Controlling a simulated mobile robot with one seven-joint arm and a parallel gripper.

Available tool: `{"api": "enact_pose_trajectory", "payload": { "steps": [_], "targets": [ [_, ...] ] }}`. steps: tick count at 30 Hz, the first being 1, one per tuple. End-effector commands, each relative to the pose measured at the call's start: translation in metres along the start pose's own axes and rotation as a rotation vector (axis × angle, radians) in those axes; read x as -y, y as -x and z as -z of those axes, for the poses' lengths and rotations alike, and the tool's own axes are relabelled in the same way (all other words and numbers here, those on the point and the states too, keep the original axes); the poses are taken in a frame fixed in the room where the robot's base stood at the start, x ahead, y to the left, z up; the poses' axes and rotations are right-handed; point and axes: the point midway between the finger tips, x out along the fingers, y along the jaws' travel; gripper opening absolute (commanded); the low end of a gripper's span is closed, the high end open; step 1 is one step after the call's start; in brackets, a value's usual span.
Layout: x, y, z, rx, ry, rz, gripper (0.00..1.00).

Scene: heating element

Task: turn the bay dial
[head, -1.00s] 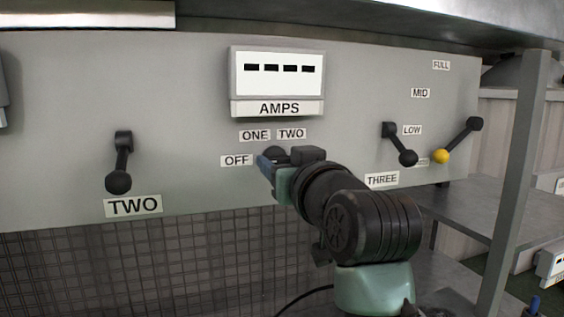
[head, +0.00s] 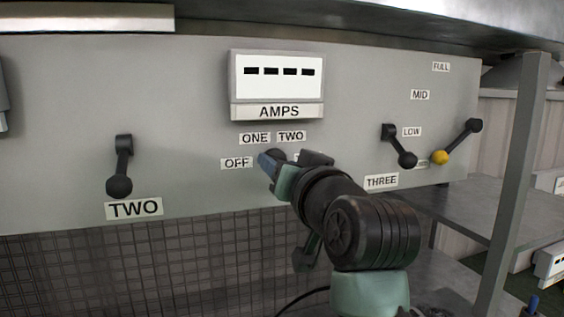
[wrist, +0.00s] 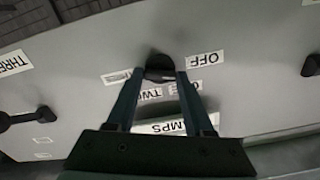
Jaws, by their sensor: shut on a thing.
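The bay dial (wrist: 160,64) is a small black knob on the grey panel, under the ONE and TWO labels and beside the OFF label (head: 236,163). In the head view only its top edge (head: 275,153) shows behind my gripper (head: 274,163). In the wrist view my gripper (wrist: 160,76) has one finger on each side of the dial and is shut on it. Which label the dial points at is hidden. The AMPS display (head: 277,78) above shows dashes.
The black lever marked TWO (head: 120,165) hangs at the left. The black lever by THREE (head: 400,147) and a yellow-knobbed lever (head: 458,140) are at the right. A grey post (head: 513,185) stands farther right. The overhead ledge runs along the top.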

Motion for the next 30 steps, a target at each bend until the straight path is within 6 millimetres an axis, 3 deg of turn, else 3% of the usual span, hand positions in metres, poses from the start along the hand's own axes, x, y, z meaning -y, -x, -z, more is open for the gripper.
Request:
{"api": "enact_pose_trajectory", "payload": {
  "steps": [18, 30],
  "targets": [
    [0.0004, 0.0000, 0.0019, -0.002, -0.545, 0.001, 0.00],
    [-0.0006, 0.0002, 0.0011, -0.003, -0.715, 0.001, 0.00]
  ]
}}
